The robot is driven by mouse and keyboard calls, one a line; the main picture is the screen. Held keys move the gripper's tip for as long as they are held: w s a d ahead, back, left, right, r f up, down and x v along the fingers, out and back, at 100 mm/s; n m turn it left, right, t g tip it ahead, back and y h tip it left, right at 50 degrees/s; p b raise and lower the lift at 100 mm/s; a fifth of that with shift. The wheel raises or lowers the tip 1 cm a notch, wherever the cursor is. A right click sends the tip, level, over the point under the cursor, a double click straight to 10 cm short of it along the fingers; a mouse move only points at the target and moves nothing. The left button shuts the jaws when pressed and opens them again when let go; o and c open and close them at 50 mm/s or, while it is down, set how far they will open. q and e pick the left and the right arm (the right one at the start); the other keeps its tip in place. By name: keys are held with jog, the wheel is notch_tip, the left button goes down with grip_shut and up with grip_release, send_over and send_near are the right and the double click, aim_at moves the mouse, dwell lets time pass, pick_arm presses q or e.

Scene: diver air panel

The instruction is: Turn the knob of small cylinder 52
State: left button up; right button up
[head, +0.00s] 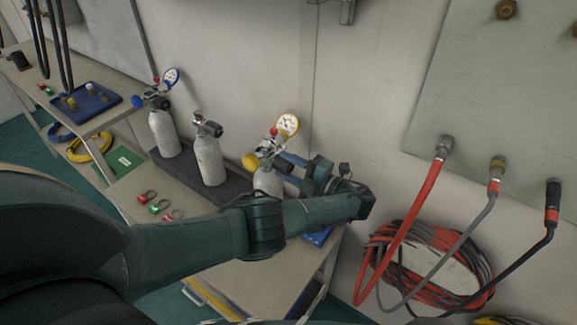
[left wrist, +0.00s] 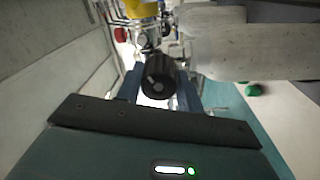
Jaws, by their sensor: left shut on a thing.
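Three white small cylinders stand in a row on a bench: a left one (head: 164,134), a middle one (head: 209,160) and a right one (head: 268,182). No numbers are readable, so I cannot tell which is 52. My left gripper (head: 283,168) is at the valve of the right cylinder, its blue fingers reaching in from the right. In the left wrist view, the fingers sit on both sides of a black knob (left wrist: 157,80) and are shut on it. My arm hides the lower part of the right cylinder. My right gripper is not in view.
The right cylinder carries a yellow-rimmed gauge (head: 288,124); the left one carries a blue-rimmed gauge (head: 171,77). Small red and green rings (head: 159,206) lie on the bench front. A blue tray (head: 88,106) is at left. Hoses (head: 410,225) hang from the right panel.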

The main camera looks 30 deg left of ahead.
pick_arm(q)
jog(key=shift+m, duration=0.5)
jog(key=o, duration=1)
